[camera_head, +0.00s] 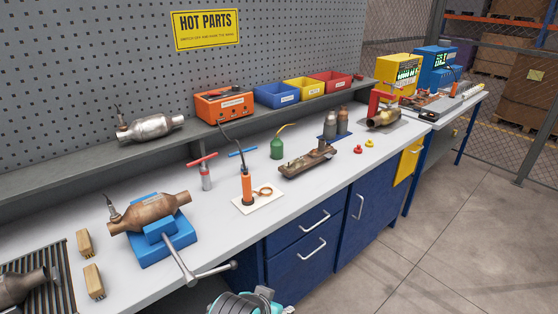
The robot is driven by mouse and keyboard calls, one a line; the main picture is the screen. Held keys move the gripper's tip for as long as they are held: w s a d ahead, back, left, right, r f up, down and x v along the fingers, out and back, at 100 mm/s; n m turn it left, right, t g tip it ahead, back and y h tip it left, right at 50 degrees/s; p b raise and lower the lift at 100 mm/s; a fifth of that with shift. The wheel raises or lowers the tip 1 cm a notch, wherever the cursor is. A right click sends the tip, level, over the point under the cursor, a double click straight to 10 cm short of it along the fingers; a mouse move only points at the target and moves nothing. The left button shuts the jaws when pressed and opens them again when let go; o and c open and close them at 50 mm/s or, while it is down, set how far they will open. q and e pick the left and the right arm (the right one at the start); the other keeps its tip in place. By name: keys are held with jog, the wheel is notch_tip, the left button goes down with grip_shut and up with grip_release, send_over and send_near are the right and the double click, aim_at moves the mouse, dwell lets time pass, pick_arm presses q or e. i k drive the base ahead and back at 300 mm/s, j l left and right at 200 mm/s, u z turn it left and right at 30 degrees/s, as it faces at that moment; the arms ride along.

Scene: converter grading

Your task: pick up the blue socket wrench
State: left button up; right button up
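The blue socket wrench (242,153) is on the white bench top, behind the orange upright tool. Its blue T-bar shows, while its lower part is largely hidden by that tool and its cable. A similar wrench with a red T-bar (203,160) and a grey shaft stands upright to its left.
The orange tool (246,187) stands on a white plate close in front. A blue vise (162,248) holds a brown converter (150,212) at left. A grey shelf (60,175) runs behind.

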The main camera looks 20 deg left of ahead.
aim_at(231, 155)
jog(key=z, duration=0.45)
jog(key=i+j+z, duration=0.1)
jog(key=z, duration=0.35)
jog(key=j+z, duration=0.1)
jog(key=z, duration=0.75)
jog(key=j+z, duration=0.15)
jog(key=z, duration=0.3)
jog(key=j+z, duration=0.1)
jog(key=z, duration=0.35)
jog(key=j+u, duration=0.25)
jog(key=u, duration=0.6)
jog(key=j+u, duration=0.1)
jog(key=u, duration=0.7)
jog(key=j+u, duration=0.1)
jog(key=u, duration=0.3)
jog(key=i, duration=0.05)
